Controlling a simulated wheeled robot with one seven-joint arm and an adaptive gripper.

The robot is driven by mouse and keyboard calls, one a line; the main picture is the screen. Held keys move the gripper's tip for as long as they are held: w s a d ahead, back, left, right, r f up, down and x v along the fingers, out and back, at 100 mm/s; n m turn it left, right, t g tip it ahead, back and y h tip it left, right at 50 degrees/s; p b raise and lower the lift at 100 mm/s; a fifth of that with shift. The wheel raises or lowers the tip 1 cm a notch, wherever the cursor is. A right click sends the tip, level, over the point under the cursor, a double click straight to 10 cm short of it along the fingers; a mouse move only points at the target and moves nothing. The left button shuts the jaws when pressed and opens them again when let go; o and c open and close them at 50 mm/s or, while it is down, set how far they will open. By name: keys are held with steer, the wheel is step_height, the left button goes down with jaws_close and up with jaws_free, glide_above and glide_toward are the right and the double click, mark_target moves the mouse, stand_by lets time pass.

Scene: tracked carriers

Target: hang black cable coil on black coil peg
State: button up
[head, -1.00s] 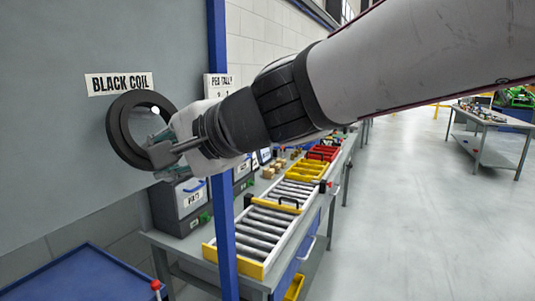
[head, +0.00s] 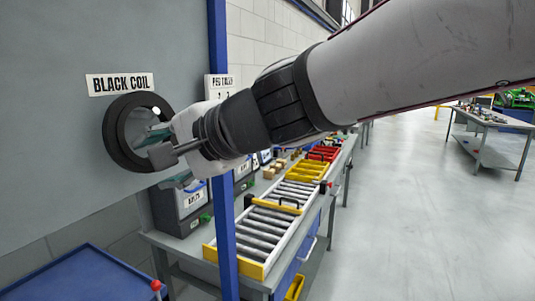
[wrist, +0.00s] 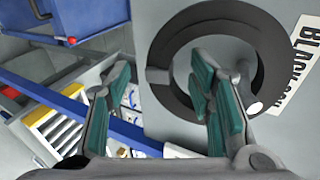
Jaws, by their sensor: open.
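The black cable coil (head: 117,129) is a thick dark ring, flat against the grey panel below the "BLACK COIL" label (head: 121,84). A small pale round end, apparently the black coil peg (wrist: 256,108), shows inside the ring at its label-side edge, so the coil appears to hang on it. In the wrist view the coil (wrist: 163,50) fills the upper right. My gripper (head: 166,166) is open in front of the coil's right side. In the wrist view (wrist: 160,78), one finger overlaps the ring's opening and the other is outside the ring; contact cannot be told.
A blue upright post (head: 219,200) stands just right of the panel, behind my wrist. A workbench with a roller track (head: 262,232) and bins lies beyond it. A blue tray surface (head: 75,275) is at lower left. Open floor lies to the right.

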steer(key=v, duration=1.1)
steer(key=s+d+f+n+h, duration=0.1)
steer(key=s+d+f+h, duration=0.2)
steer(key=d+f, duration=0.3)
steer(key=s+d+f+n+g+h, duration=0.1)
steer(key=d+f+h, duration=0.4)
steer(key=d, duration=0.8)
steer(key=s+d+f+n+h, duration=0.3)
steer(key=s+d+f, duration=0.3)
steer(key=d+f, duration=0.3)
steer(key=shift+d+h, duration=0.4)
